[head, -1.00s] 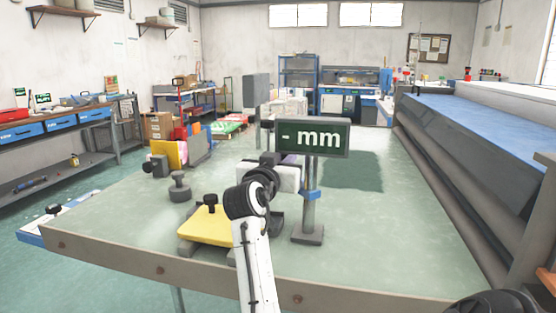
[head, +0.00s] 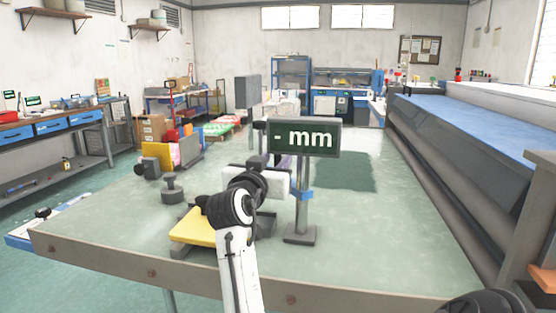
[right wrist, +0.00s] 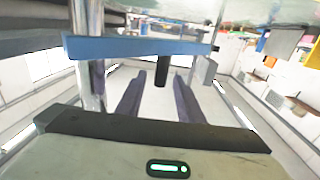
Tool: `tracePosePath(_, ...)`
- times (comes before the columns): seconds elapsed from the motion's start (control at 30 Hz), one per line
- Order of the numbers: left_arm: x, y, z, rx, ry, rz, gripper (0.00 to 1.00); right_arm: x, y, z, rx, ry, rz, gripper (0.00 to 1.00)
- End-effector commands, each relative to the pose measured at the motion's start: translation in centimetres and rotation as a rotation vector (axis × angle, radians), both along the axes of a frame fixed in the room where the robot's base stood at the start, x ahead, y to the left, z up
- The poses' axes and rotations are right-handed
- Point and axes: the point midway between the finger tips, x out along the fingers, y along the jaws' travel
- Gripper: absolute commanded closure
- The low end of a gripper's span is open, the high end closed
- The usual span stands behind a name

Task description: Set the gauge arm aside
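The gauge stand has a dark display (head: 305,138) reading "mm" on a grey post (head: 303,215) with a foot on the table. A blue arm (head: 302,194) sits on the post; a blue bar (right wrist: 140,47), apparently the same arm, crosses the right wrist view. My right gripper (right wrist: 158,100) has its two dark fingers apart. A dark cylinder (right wrist: 161,73) shows between or beyond them; I cannot tell if they touch it. In the head view the right gripper's white body (head: 268,182) is left of the post, its fingers mostly hidden. My left gripper is not in view.
A yellow plate (head: 194,229) on a dark base lies near the table's front edge, beside my right forearm. A dark knobbed weight (head: 173,189) stands to its left. Colored panels (head: 185,151) stand at the back left. The table (head: 400,240) is clear right of the stand.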

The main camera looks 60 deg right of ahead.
Motion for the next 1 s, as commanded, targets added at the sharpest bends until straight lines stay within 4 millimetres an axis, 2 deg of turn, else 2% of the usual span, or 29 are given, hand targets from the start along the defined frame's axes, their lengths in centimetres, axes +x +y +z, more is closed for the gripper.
tracePosePath(0.1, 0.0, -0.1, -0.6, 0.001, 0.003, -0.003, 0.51, -0.7, 2.5, -0.3, 0.004, -0.002, 0.003, 0.66)
tracePosePath(0.33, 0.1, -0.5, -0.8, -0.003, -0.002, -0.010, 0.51, -1.8, 6.2, -0.2, 0.001, 0.000, 0.002, 0.66)
tracePosePath(0.5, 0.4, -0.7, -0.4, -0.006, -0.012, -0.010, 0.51, -2.2, 7.2, -0.1, 0.000, 0.001, 0.000, 0.66)
tracePosePath(0.73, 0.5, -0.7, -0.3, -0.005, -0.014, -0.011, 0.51, -2.2, 7.3, 0.0, -0.001, 0.001, -0.001, 0.66)
tracePosePath(0.77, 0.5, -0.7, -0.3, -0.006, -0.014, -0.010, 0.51, -2.2, 7.3, 0.0, -0.001, 0.001, -0.001, 0.68)
tracePosePath(0.87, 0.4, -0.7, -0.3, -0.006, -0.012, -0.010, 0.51, -1.8, 7.4, 0.2, -0.018, 0.003, 0.016, 0.84)
tracePosePath(0.93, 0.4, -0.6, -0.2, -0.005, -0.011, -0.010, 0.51, -0.7, 7.7, 0.8, -0.067, 0.007, 0.067, 0.96)
tracePosePath(1.0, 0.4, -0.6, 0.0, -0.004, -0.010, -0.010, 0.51, 1.3, 8.7, 1.7, -0.149, 0.013, 0.160, 1.00)
